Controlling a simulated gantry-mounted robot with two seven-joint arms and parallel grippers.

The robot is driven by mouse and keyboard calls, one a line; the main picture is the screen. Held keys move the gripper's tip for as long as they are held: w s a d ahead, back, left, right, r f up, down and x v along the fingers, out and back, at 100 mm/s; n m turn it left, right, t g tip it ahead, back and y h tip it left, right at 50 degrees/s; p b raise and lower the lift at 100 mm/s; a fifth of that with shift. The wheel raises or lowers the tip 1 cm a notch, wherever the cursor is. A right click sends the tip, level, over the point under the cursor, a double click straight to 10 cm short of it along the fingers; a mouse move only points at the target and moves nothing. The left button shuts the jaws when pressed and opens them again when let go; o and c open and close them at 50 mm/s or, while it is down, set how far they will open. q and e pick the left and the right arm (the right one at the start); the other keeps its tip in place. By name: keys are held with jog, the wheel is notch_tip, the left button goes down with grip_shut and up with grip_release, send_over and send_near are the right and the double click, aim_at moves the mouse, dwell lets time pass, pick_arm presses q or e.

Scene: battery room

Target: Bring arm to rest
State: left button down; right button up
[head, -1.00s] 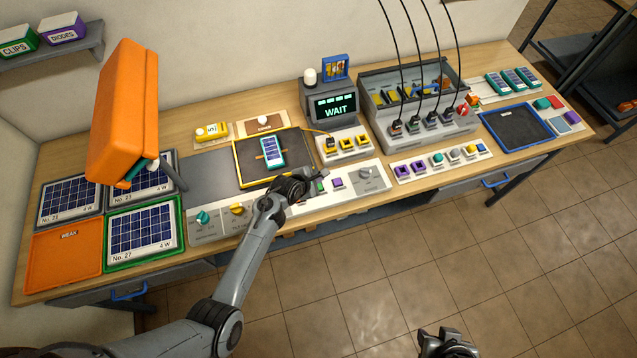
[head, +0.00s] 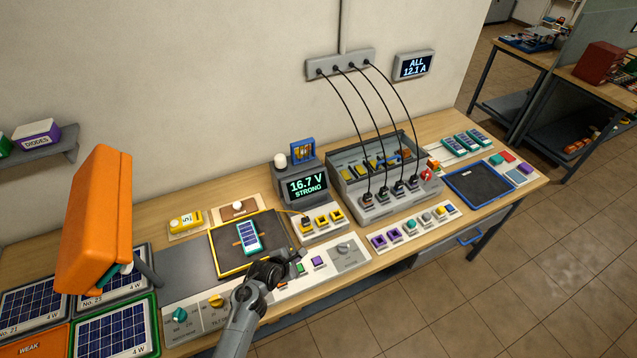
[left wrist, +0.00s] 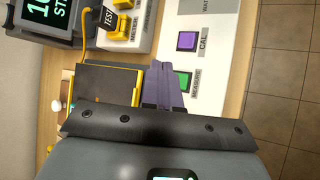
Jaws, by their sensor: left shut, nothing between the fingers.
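My left arm comes in from the bottom in the head view. Its gripper (head: 294,256) hovers over the front panel of the bench, near the green MEASURE button (head: 300,267). In the left wrist view its fingers (left wrist: 168,82) are shut with nothing between them. They lie beside the green button (left wrist: 184,82) and below the purple CAL button (left wrist: 187,41); whether they touch the panel I cannot tell. A small solar panel (head: 248,237) lies on the yellow-edged dark mat (head: 223,254). The display (head: 306,187) reads 16.7 V STRONG. My right gripper is out of view.
An orange lamp-like box (head: 97,225) stands over larger solar panels (head: 112,332) at the left. A grey rack (head: 351,191) with hanging black cables stands behind the panel. A blue-edged tray (head: 479,182) lies at the right. Floor in front of the bench is free.

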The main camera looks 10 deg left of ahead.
pick_arm(q)
jog(key=s+a+r+m+g+y+p, duration=0.1)
jog(key=s+a+r+m+p, duration=0.15)
jog(key=s+m, duration=0.35)
jog(key=s+a+r+m+g+y+p, duration=0.1)
jog(key=s+a+r+m, duration=0.25)
jog(key=s, duration=0.35)
jog(key=s+d+r+m+g+p, duration=0.1)
jog(key=s+r+m+p, duration=0.1)
jog(key=s+r+m, duration=0.5)
jog(key=s+d+r+m+g+p, duration=0.1)
jog(key=s+r+m, duration=0.6)
jog(key=s, duration=0.7)
jog(key=shift+s+d+r+m+g+p, duration=0.2)
jog(key=shift+s+d+m+g+p, duration=0.3)
jog(key=shift+m, duration=0.65)
